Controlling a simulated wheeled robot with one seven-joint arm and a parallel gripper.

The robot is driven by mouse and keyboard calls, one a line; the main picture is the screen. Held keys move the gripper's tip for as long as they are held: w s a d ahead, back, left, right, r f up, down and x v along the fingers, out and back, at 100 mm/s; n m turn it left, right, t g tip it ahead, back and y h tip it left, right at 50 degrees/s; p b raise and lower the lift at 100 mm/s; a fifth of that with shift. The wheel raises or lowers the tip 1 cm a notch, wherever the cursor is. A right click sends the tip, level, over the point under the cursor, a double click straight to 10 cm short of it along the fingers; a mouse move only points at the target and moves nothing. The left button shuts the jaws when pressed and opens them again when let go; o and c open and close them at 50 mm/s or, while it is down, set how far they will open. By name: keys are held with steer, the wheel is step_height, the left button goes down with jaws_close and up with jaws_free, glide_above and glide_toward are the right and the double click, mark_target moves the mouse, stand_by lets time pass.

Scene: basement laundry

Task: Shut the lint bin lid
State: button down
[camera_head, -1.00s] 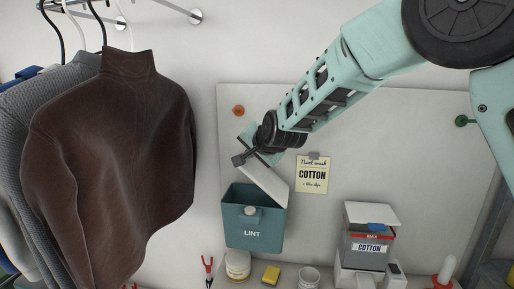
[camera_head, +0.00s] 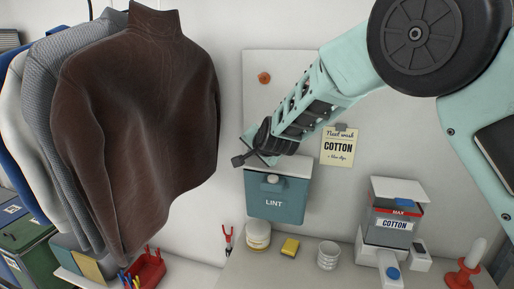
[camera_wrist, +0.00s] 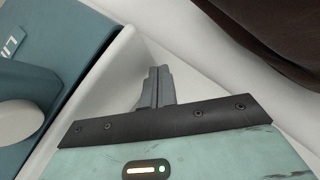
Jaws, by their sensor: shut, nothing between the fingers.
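The lint bin (camera_head: 277,204) is a teal box marked LINT on the wall panel. Its white lid (camera_head: 288,163) now lies across the top of the box, and no dark opening shows; whether it is fully flush I cannot tell. My gripper (camera_head: 239,160) is shut and empty, at the lid's upper left in the head view. In the wrist view my gripper's shut fingers (camera_wrist: 155,88) are over the pale lid surface (camera_wrist: 105,82), and the teal bin (camera_wrist: 45,60) shows at the left. Whether the fingers touch the lid is unclear.
A brown sweater (camera_head: 140,130) hangs close to the left of the bin. A COTTON container (camera_head: 393,222) stands at the right, under a pinned note (camera_head: 338,147).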

steer(key=shift+f, duration=0.4)
steer(key=shift+f+b, duration=0.15)
steer(key=shift+b, duration=0.15)
